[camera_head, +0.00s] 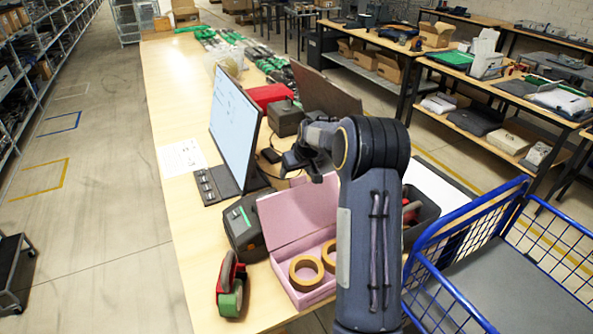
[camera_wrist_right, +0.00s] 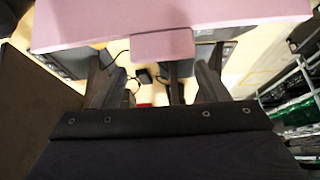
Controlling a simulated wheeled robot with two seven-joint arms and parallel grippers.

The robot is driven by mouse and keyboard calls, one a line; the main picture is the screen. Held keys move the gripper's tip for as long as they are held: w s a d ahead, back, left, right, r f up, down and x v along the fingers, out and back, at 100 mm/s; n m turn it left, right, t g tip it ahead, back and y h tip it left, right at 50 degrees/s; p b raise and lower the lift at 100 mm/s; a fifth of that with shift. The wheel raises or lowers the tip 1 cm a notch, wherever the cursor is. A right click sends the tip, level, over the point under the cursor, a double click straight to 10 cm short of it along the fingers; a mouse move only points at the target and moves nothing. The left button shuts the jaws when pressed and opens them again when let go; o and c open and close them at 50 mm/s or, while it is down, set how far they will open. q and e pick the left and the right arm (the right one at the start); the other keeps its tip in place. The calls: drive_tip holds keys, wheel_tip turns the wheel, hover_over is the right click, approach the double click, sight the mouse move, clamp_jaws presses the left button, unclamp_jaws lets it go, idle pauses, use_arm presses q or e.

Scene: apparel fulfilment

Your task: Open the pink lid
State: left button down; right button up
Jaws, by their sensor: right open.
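The pink box (camera_head: 312,294) stands on the table, open side up, with two tan tape rolls (camera_head: 305,272) inside. Its pink lid (camera_head: 296,215) is raised at the back, standing steeply above the box. My right gripper (camera_head: 302,162) is just above and behind the lid's top edge, partly hidden by my own arm. In the right wrist view the lid (camera_wrist_right: 90,22) spans the top, with a small tab (camera_wrist_right: 162,46) hanging between the fingers. The right gripper (camera_wrist_right: 155,75) is open, its fingers apart with nothing clamped. My left gripper is not in view.
A monitor (camera_head: 234,128) and a dark printer-like device (camera_head: 243,226) stand left of the box. A tape dispenser (camera_head: 230,285) lies in front left. A blue wire cart (camera_head: 450,270) is at the right. The table's left side is mostly clear.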

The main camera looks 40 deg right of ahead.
drive_tip(key=shift+o, duration=0.6)
drive_tip(key=shift+s, duration=0.1)
drive_tip(key=d+b+v, duration=0.1)
drive_tip(key=b+v, duration=0.1)
drive_tip(key=v, duration=0.5)
drive_tip(key=shift+s+a+r, duration=0.15)
drive_tip(key=shift+a+r, duration=0.15)
drive_tip(key=shift+a, duration=0.25)
